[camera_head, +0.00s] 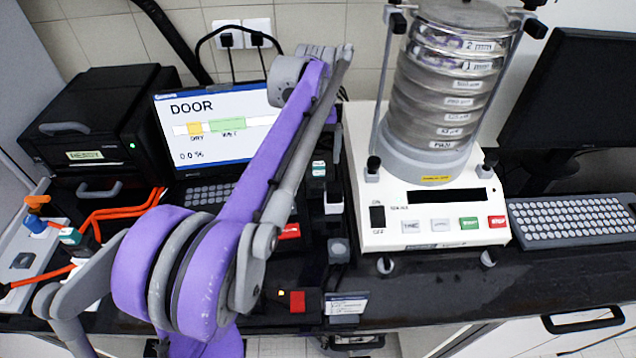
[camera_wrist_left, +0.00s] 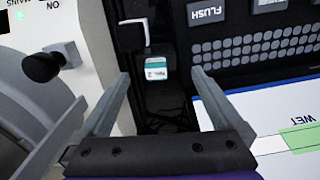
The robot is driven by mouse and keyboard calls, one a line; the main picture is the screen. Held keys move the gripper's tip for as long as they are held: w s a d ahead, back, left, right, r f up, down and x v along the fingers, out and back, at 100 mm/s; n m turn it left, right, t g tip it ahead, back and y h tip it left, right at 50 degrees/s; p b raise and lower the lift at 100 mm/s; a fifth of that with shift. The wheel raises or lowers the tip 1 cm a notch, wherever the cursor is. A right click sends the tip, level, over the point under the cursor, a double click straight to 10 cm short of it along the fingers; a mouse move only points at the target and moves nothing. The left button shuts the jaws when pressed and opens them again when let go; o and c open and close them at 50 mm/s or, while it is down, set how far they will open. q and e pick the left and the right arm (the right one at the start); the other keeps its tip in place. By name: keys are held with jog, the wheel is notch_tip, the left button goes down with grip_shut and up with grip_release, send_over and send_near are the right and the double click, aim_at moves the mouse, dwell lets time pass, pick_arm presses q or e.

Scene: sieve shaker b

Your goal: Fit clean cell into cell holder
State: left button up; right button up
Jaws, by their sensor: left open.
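My left gripper (camera_wrist_left: 161,72) is open and points down into the gap between the laptop and the sieve shaker; in the head view its fingers are mostly hidden by my purple arm. A small block with a white and teal top (camera_wrist_left: 155,68) shows between the fingertips in the wrist view, with nothing gripped. It also shows in the head view (camera_head: 318,168). A similar teal-topped piece (camera_head: 70,236) is at the far left. Which is the clean cell, and which part is the cell holder, I cannot tell. My right gripper is not in view.
The sieve shaker (camera_head: 430,215) stands close on the right of the gap. The laptop screen (camera_head: 185,158) reads DOOR and stands on the left. A black box (camera_head: 95,135) is at the back left.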

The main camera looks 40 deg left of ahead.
aim_at(319, 179)
pick_arm(q)
jog(key=f, duration=0.8)
jog(key=shift+w+d+f, duration=0.2)
jog(key=shift+f, duration=0.2)
grip_shut()
notch_tip(319, 179, up, 10)
dwell(0.5)
